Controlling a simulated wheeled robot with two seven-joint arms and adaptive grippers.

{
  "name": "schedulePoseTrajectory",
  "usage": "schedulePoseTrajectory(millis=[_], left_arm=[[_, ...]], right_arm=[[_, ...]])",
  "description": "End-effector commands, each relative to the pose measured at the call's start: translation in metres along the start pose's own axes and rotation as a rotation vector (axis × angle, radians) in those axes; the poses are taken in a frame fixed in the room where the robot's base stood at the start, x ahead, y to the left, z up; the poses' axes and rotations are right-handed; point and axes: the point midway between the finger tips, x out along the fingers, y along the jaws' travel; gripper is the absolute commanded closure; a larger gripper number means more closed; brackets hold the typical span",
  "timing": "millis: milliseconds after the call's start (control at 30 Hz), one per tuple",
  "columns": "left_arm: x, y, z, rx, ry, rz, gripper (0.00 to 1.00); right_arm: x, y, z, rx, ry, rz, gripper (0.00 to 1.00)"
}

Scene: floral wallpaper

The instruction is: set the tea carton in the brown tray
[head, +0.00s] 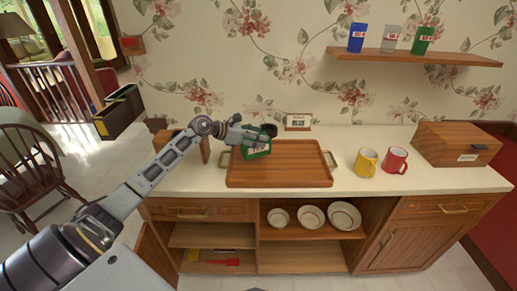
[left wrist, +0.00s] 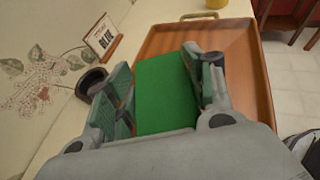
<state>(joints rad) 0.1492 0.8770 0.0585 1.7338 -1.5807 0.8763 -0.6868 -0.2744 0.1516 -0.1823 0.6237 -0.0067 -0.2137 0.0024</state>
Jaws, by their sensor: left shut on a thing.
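The tea carton (left wrist: 165,95) is a green box between the fingers of my left gripper (left wrist: 160,90) in the left wrist view. In the head view the carton (head: 257,151) shows over the left back part of the brown tray (head: 290,175), with my left gripper (head: 250,140) shut on it. The tray also shows in the left wrist view (left wrist: 245,60), beneath and beyond the carton. I cannot tell whether the carton touches the tray floor. My right gripper is not in view.
A yellow mug (head: 366,162) and a red mug (head: 395,160) stand right of the tray, with a wooden box (head: 455,145) beyond them. A small sign (head: 298,122) and a dark round thing (left wrist: 92,82) are behind the tray. The tray's right part is bare.

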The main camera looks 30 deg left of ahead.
Motion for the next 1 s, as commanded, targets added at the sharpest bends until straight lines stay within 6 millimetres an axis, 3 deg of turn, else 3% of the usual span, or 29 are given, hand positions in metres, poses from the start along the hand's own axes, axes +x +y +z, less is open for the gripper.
schedulePoseTrajectory(millis=[567,1000], left_arm=[[0.006,0.0,-0.014,0.001,-0.001,0.0,0.73],[0.019,0.0,-0.045,0.002,0.0,0.0,0.73]], right_arm=[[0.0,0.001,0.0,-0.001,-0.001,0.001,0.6],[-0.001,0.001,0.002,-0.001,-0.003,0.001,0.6]])
